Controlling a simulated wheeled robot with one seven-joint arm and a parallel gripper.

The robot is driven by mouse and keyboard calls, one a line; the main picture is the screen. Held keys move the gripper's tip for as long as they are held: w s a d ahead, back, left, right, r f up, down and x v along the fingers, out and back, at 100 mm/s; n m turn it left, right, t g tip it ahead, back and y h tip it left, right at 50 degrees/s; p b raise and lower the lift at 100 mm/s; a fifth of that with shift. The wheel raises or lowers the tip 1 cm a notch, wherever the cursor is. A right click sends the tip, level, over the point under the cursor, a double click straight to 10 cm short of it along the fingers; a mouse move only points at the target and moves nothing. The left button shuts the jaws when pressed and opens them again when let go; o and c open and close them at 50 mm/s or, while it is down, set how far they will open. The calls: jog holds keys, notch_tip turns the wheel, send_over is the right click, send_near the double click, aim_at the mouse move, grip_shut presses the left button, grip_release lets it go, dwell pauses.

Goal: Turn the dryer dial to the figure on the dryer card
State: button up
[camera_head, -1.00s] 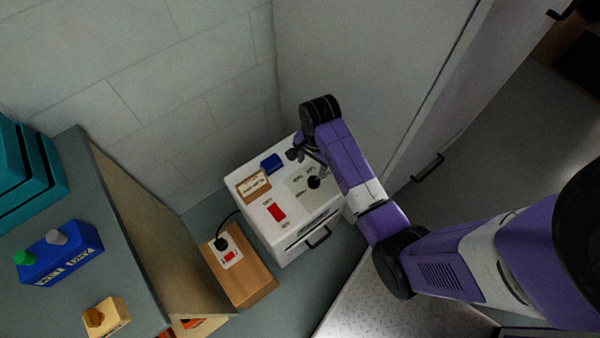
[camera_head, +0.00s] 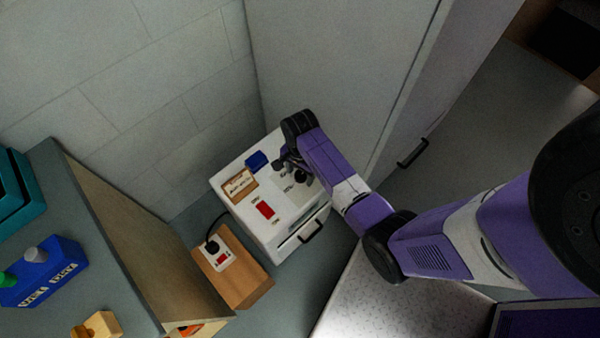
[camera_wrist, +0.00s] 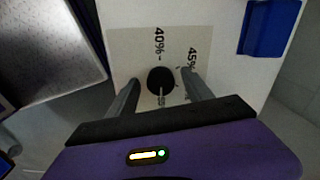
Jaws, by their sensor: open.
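The dryer (camera_head: 262,235) is a white box against the wall. Its black round dial (camera_head: 300,176) is on the top; in the wrist view the dial (camera_wrist: 160,80) is between my fingers. "40%" and "45%" are printed around it; a third label below is partly hidden. A pale line on the dial points down in the wrist view, towards that label. The dryer card (camera_head: 239,186), in a brown frame, lies on the dryer top; its writing is too small to read. My gripper (camera_wrist: 160,76) is open, one finger each side of the dial; I cannot tell whether they touch it.
A red switch (camera_head: 265,210) and a blue block (camera_head: 256,160) are on the dryer top. A socket on a wooden block (camera_head: 240,280) stands beside it. A bench (camera_head: 75,210) with a blue box (camera_head: 42,272) is at left; a tall grey cabinet (camera_head: 330,70) stands behind.

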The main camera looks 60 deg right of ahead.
grip_shut()
